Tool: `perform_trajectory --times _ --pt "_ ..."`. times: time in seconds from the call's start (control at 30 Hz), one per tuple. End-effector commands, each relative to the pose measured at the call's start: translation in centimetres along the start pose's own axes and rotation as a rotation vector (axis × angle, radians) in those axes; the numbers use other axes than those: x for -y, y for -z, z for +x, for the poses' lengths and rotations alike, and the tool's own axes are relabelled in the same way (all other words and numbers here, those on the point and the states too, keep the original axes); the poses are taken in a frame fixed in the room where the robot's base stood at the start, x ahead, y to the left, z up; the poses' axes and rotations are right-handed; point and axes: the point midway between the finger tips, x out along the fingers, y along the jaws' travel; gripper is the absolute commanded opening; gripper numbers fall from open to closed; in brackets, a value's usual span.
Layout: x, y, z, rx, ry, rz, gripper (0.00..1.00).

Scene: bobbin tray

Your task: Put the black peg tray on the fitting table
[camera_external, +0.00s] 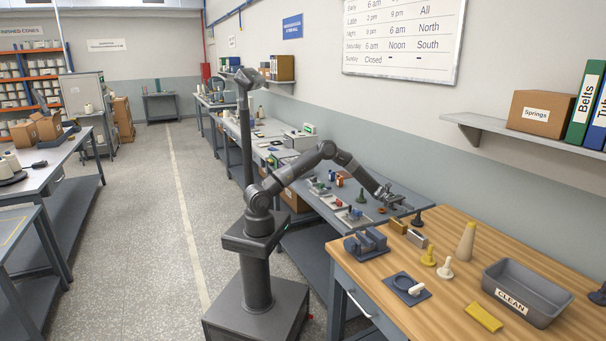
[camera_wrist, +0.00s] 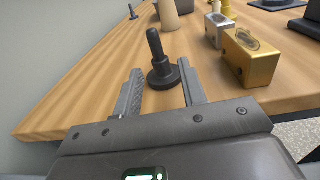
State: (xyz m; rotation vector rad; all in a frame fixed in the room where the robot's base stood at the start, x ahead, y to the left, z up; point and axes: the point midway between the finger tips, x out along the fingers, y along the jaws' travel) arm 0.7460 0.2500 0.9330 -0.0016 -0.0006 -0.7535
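The black peg tray looks like an upright dark peg on a round base (camera_wrist: 160,66). It stands on the wooden table top (camera_wrist: 80,90) near its end edge. In the external view the black peg (camera_external: 417,220) is at the far left corner of that table. My gripper (camera_external: 397,203) is just left of it there. In the wrist view my gripper (camera_wrist: 162,82) is open, with one finger either side of the peg's base and gaps showing. Nothing is gripped. I cannot tell which table is the fitting table.
A gold block (camera_wrist: 247,58) and a silver block (camera_wrist: 218,30) stand close right of the peg. A tan cone (camera_external: 466,242), yellow peg (camera_external: 429,257), white peg (camera_external: 445,269) and grey CLEAN bin (camera_external: 528,292) share the table. A grey bench (camera_external: 335,213) adjoins it.

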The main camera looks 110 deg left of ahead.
Motion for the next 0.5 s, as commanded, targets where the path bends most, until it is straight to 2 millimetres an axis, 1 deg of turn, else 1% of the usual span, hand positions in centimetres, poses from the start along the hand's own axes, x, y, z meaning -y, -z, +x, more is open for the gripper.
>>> perform_trajectory --times 0.03,0.1,0.33,0.5 --pt "0.1 0.0 1.0 0.001 0.003 0.0 0.38" --pt "0.1 0.0 2.0 0.0 0.003 0.0 0.38" --pt "-0.1 0.0 3.9 -0.001 0.003 0.001 0.38" --pt "-0.4 -0.1 6.4 -0.001 0.003 0.002 0.38"
